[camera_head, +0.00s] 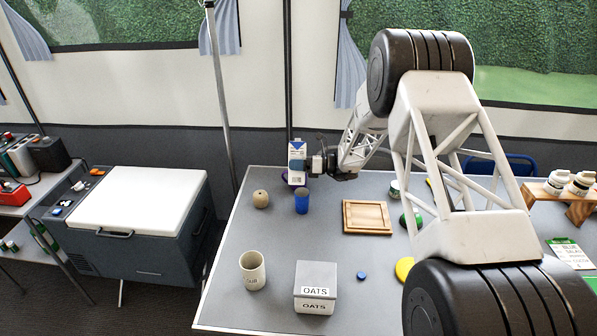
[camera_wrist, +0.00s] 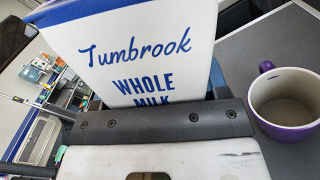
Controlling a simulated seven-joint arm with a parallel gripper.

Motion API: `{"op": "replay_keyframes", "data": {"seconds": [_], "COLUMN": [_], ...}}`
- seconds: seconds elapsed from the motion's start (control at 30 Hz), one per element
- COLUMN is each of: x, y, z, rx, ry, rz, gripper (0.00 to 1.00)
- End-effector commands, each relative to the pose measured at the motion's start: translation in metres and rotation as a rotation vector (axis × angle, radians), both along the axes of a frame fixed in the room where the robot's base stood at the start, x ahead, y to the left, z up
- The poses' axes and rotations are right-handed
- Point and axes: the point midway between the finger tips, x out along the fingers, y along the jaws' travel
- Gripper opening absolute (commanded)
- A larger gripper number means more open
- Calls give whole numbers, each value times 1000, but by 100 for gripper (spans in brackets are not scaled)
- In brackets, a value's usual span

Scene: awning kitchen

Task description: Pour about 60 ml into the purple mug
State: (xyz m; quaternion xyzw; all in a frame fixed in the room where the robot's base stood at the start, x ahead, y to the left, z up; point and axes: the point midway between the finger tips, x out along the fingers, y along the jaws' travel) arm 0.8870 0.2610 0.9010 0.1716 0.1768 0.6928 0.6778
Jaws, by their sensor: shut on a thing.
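My gripper (camera_head: 312,162) is shut on a white and blue milk carton (camera_head: 297,153) at the far left part of the table. The carton looks close to upright in the head view. In the wrist view the carton (camera_wrist: 150,50) reads "Tumbrook Whole Milk" and fills the middle. The purple mug (camera_wrist: 288,134) stands upright on the grey table at the right of the wrist view, beside the carton and apart from it. Its inside looks pale, and I see no milk stream. In the head view the mug is mostly hidden behind the carton. The carton's spout is not clear.
A blue cup (camera_head: 301,202) stands just in front of the carton, with a round tan pot (camera_head: 261,199) to its left. A wooden board (camera_head: 367,217) lies to the right. A cream mug (camera_head: 252,271) and an oats box (camera_head: 315,288) stand nearer.

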Motion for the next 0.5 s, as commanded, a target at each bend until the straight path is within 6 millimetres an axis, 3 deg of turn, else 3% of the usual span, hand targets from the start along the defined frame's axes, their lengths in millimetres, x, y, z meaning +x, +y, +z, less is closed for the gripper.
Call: {"op": "replay_keyframes", "data": {"seconds": [0.5], "x": [-1], "y": [0], "z": [-6], "rx": [-8], "ry": [333], "rz": [0], "gripper": [41]}}
